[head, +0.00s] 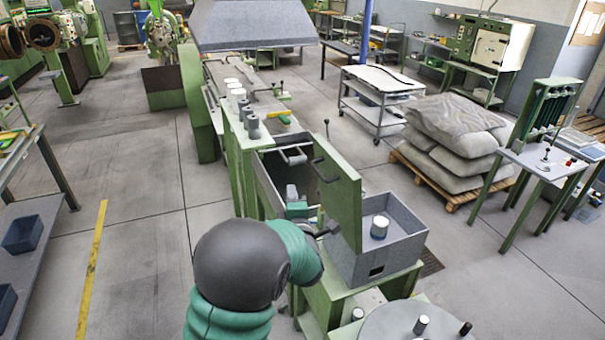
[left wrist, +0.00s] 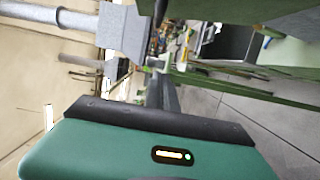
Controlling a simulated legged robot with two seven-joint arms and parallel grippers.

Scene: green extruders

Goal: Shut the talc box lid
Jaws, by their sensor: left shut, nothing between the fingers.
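The talc box (head: 268,190) is a green and grey open-topped box at the centre of the head view. Its green lid (head: 340,200) stands raised, nearly upright, on the right side of the opening, with a dark handle near its top edge. My left gripper (head: 330,229) is at the lower part of the lid, partly hidden by my arm. It is shut and holds nothing; I cannot tell whether it touches the lid. My right gripper is not in view.
A grey open box (head: 392,262) with a white cylinder (head: 379,227) stands just right of the lid. A round grey table (head: 400,325) with small cylinders is at the front. Stacked sacks (head: 450,140) lie on a pallet at right.

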